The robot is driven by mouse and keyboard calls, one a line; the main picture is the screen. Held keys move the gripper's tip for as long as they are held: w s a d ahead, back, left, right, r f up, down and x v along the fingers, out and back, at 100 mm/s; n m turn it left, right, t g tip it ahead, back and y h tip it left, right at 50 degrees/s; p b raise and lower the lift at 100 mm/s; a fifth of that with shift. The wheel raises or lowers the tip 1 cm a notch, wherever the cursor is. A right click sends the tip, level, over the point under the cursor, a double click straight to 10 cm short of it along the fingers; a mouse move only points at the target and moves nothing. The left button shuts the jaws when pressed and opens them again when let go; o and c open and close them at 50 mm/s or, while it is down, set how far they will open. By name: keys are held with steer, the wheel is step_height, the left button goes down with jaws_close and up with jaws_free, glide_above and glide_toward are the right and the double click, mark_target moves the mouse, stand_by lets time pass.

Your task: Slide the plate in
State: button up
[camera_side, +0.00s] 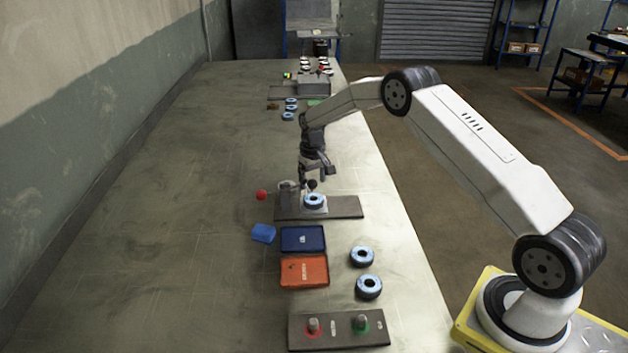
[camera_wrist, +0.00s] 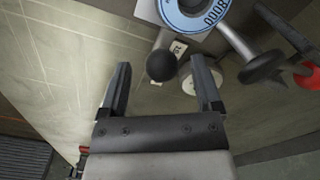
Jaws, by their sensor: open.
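A blue-faced flap disc (camera_side: 314,201) lies on a light plate (camera_side: 316,211) on the grey fixture (camera_side: 347,207). The disc's labelled face (camera_wrist: 190,14) shows partly at the top of the wrist view, with the plate (camera_wrist: 206,42) under its edge. A black ball knob (camera_wrist: 161,66) on a short rod points from the plate's side toward my gripper. My gripper (camera_side: 322,173) is above the fixture. In the wrist view my gripper (camera_wrist: 161,62) is open and empty, with the knob between its fingertips in the picture; contact cannot be told.
A second dark knob (camera_wrist: 262,67) on a rod is right of the fingers in the wrist view. A red ball (camera_side: 261,195) stands left of the fixture.

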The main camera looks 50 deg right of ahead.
steer(key=shift+r, duration=3.75)
